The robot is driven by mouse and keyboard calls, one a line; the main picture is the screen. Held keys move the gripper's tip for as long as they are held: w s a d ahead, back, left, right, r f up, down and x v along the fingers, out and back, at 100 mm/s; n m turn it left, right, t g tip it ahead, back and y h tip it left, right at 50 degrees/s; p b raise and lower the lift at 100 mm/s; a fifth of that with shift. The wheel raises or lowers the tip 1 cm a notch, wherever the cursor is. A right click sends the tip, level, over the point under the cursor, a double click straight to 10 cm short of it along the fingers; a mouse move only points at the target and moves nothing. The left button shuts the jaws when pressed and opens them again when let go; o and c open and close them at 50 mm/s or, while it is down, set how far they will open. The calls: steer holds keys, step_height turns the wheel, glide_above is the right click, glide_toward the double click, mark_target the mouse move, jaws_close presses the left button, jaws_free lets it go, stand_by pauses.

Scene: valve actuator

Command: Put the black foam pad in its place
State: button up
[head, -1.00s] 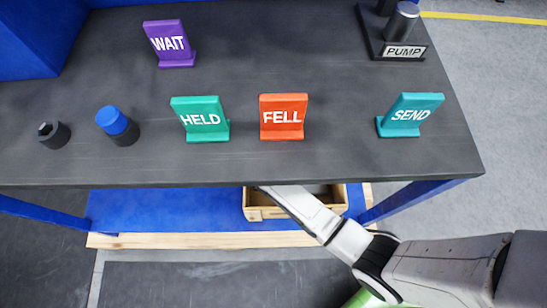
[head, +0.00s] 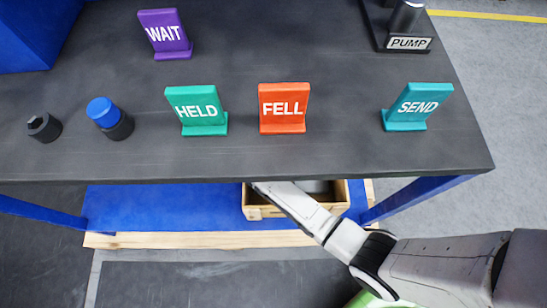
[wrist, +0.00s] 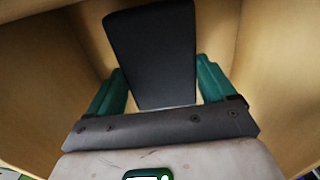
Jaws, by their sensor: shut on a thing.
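The black foam pad (wrist: 152,52) is a dark flat slab in the wrist view, between the two green fingers of my gripper (wrist: 158,84). The gripper is shut on it. Wooden walls surround the pad and fingers, so they are inside or at the mouth of the wooden box (wrist: 55,75). In the head view the open wooden box (head: 264,212) stands under the table, and my arm reaches into it. The table edge hides my gripper and the pad's hold there. I cannot tell whether the pad touches the box floor.
The dark table (head: 250,160) overhangs the box, with blue legs (head: 415,198) on both sides. On it stand the WAIT (head: 165,33), HELD (head: 197,110), FELL (head: 284,108) and SEND (head: 417,106) signs, the PUMP stand (head: 408,43), a blue-topped cylinder (head: 110,117) and a black nut (head: 44,127).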

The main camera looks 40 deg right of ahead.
steer(key=o, duration=0.8)
steer(key=shift+f, duration=0.1)
steer(key=shift+o, duration=0.2)
step_height(320, 180, up, 13)
steer(key=p, duration=0.4)
